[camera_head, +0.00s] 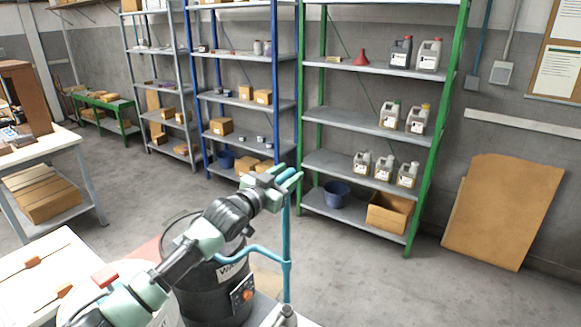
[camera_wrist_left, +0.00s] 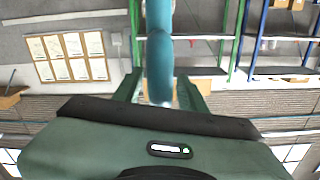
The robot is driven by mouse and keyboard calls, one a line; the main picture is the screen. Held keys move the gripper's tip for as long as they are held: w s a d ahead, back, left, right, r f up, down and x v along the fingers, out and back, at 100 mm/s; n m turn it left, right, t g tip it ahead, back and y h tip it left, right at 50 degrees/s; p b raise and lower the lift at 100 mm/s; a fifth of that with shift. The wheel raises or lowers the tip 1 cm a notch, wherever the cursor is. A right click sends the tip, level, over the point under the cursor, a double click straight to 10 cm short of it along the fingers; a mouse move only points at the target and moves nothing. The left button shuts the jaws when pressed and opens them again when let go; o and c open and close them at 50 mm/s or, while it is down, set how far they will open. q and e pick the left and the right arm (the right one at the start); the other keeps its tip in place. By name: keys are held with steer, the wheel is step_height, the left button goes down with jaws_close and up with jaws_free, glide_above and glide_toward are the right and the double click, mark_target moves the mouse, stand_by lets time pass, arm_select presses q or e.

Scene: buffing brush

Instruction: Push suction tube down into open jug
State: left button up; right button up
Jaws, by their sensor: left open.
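The suction tube (camera_head: 287,230) is a blue upright pipe right of the black drum. A bent blue branch joins it low down and runs left toward the drum. My left gripper (camera_head: 288,178) is at the tube's top end. In the left wrist view the blue tube (camera_wrist_left: 160,50) passes between the two fingers of my gripper (camera_wrist_left: 160,92), which are open on either side of it. Whether a finger touches it I cannot tell. The tube's lower end is out of sight, and I cannot make out an open jug below it. My right gripper is not in view.
The black drum (camera_head: 222,290) with a wire handle stands under my left forearm. A white table (camera_head: 40,275) holding small tools is at the left. The green-posted shelf (camera_head: 370,133) with several jugs stands behind.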

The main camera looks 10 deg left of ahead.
arm_select(q)
steer(key=shift+x, duration=0.8)
jaws_close()
steer(key=shift+r, duration=0.1)
stand_by(0.9)
